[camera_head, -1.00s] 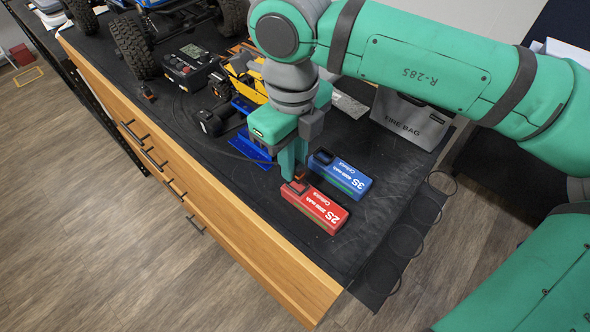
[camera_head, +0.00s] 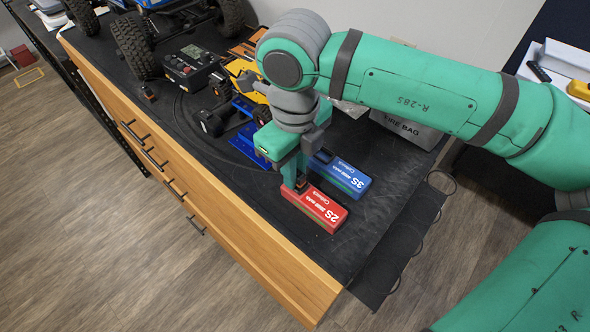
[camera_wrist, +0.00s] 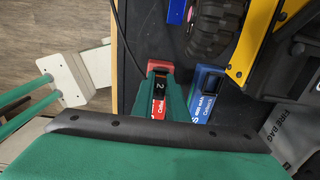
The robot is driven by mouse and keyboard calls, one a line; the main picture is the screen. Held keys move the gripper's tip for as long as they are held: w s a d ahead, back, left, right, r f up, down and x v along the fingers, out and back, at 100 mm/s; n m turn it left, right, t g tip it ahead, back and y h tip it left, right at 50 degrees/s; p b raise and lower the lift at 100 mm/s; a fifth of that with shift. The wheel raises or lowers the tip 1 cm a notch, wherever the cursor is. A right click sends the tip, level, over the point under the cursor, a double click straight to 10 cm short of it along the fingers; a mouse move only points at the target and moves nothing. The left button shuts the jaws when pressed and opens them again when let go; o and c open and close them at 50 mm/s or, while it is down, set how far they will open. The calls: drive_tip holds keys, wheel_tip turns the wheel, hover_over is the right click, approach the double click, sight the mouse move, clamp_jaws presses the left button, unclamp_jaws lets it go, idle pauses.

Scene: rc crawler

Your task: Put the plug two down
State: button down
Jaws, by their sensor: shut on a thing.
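Plug two is a small dark piece with a white "2" (camera_wrist: 158,90), seen in the wrist view between my green fingers. In the head view it shows as a small dark and orange piece (camera_head: 302,184). My gripper (camera_head: 295,181) points down and is shut on the plug, at the upper left end of the red 2S battery (camera_head: 322,212). Whether the plug touches or sits in the battery end cannot be told. In the wrist view my gripper (camera_wrist: 156,98) hides part of the red battery.
A blue 3S battery (camera_head: 343,177) lies close beside the red one. A blue and yellow vehicle part (camera_head: 255,100) and a charger (camera_head: 190,67) stand behind. A grey fire bag (camera_head: 405,125) is at the back right. The bench top right of the batteries is clear.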

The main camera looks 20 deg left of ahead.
drive_tip(key=shift+s+f, duration=0.25)
drive_tip(key=shift+f, duration=0.5)
drive_tip(key=c, duration=1.8)
unclamp_jaws()
drive_tip(key=shift+o, duration=0.3)
wheel_tip(320, 180, up, 13)
drive_tip(key=shift+w+r, duration=0.2)
drive_tip(key=shift+w, duration=0.15)
drive_tip(key=shift+s, duration=0.1)
